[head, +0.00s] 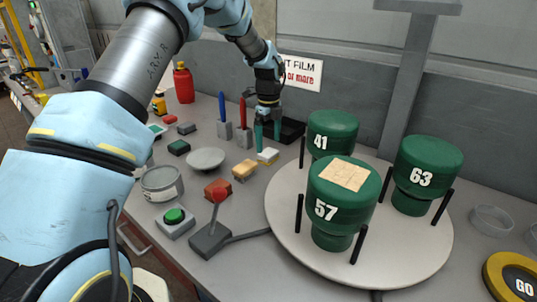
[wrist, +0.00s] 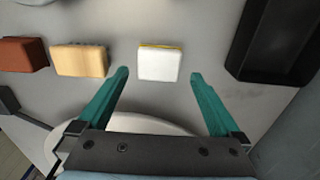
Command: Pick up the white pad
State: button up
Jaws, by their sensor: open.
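The white pad (wrist: 160,64) is a small block with a white top and a thin yellow edge. It lies on the grey table, and in the head view (head: 268,155) it sits right of a tan sponge-like block (head: 244,169). My gripper (wrist: 158,78) is open and empty. In the wrist view its two teal fingers point toward the pad, one to each side, with the pad mostly beyond the fingertips. In the head view my gripper (head: 267,135) hangs just behind the pad. I cannot tell the exact height of the fingers above the table.
A black tray (wrist: 278,38) lies right of the pad. The tan block (wrist: 80,60) and a reddish-brown block (wrist: 22,54) lie to its left. A round turntable (head: 400,262) bears green cylinders. A red-knobbed lever (head: 212,236) and a grey dish (head: 205,158) stand nearby.

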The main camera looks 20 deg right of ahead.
aim_at(268, 152)
jog(key=shift+f+p, duration=0.65)
jog(key=shift+f, duration=1.25)
jog(key=c, duration=1.2)
notch_tip(268, 152, up, 10)
jog(key=b, duration=0.3)
jog(key=shift+c, duration=0.2)
